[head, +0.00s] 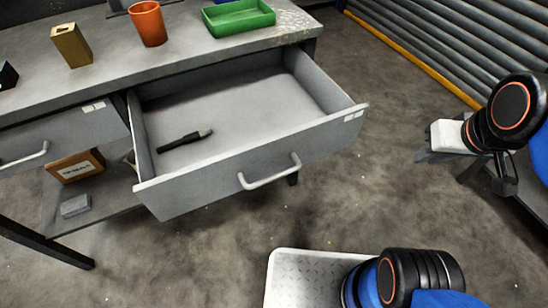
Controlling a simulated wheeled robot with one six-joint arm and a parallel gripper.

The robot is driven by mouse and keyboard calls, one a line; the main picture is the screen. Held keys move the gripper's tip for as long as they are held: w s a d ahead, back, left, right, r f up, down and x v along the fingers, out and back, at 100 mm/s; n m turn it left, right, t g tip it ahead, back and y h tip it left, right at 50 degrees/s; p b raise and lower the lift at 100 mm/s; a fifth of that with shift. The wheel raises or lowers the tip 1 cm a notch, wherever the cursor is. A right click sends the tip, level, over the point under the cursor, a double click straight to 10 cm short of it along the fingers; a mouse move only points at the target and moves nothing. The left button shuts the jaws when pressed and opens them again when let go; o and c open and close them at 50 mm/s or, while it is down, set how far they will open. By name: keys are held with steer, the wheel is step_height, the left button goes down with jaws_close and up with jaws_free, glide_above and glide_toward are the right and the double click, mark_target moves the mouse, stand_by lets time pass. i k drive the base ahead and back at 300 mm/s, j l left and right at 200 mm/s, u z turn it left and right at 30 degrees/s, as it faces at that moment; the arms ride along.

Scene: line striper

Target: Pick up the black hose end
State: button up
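The black hose end (185,141) is a thin, dark, stick-like piece. It lies at a slant on the floor of the open grey drawer (252,150), in the left half near the drawer's left wall. Nothing touches it but the drawer. My arm shows as black and blue joints at the right edge and bottom right. A small black part (506,184) below the right-hand joints may be my gripper, well to the right of the drawer. Its fingers cannot be made out.
On the grey worktop stand a brass block (71,45), an orange cup (148,23) and a green tray (238,17). A white block (451,137) is by my arm. Floor is clear right of the drawer.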

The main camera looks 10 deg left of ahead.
mark_target(200, 135)
steer(key=k+j+u, duration=0.15)
steer(key=u, duration=0.2)
steer(key=k+j+u, duration=0.15)
steer(key=u, duration=0.2)
steer(key=k+j+u, duration=0.15)
steer(key=u, duration=0.65)
steer(key=i+u, duration=0.1)
steer(key=u, duration=0.85)
steer(key=i+l+u, duration=0.1)
steer(key=u, duration=0.85)
steer(key=i+l+u, duration=0.1)
steer(key=u, duration=0.4)
steer(key=l+u, duration=0.1)
steer(key=u, duration=0.35)
steer(key=l+u, duration=0.1)
steer(key=u, duration=0.4)
steer(key=l+u, duration=0.35)
steer(key=i+l+u, duration=0.1)
steer(key=u, duration=0.2)
steer(key=l+z, duration=0.25)
steer(key=i+l+z, duration=0.1)
steer(key=l+z, duration=0.2)
steer(key=i+l+z, duration=0.1)
steer(key=z, duration=1.6)
